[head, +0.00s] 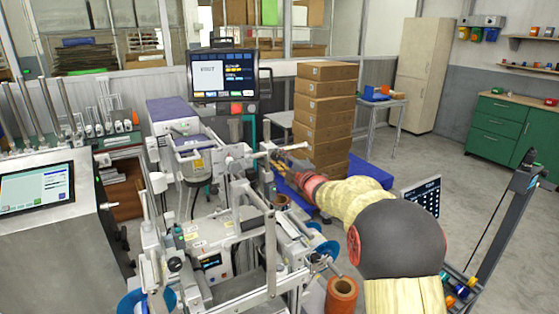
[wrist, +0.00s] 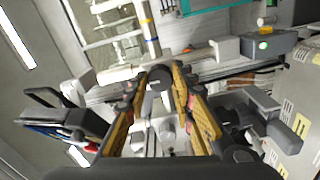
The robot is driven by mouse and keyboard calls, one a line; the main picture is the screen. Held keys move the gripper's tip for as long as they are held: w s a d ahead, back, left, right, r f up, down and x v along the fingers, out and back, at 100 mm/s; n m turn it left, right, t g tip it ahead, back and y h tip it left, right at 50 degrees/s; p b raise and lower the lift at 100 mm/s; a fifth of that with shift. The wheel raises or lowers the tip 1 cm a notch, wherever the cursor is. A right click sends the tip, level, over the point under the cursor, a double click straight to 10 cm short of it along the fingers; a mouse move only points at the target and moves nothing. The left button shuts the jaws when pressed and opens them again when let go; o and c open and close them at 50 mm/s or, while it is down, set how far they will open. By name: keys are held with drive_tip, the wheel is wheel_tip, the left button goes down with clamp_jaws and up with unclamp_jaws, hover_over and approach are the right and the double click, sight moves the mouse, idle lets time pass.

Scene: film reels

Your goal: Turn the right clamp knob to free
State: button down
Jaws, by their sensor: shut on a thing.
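The right clamp knob (wrist: 160,77) is a dark round knob. In the wrist view it sits between the far ends of my gripper's two yellow-padded fingers. My gripper (wrist: 160,88) is shut on it, with a finger on each side. In the head view my gripper (head: 284,158) reaches in from the right to the white clamp bar (head: 240,155) on top of the machine. The knob is too small and covered to make out there. Its turn angle cannot be read.
The film machine (head: 215,240) fills the lower middle, with rails and rollers around the gripper. A stack of cardboard boxes (head: 325,110) stands just behind my arm. A monitor (head: 222,75) stands behind the machine. An orange-brown roll (head: 341,295) is at the lower right. Open floor lies farther right.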

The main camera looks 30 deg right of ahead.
drive_tip(key=shift+f, duration=0.1)
idle(0.4)
drive_tip(key=c, duration=1.5)
unclamp_jaws()
drive_tip(key=shift+s, duration=0.15)
drive_tip(key=s, duration=1.1)
drive_tip(key=shift+s+d, duration=0.2)
drive_tip(key=shift+s, duration=0.15)
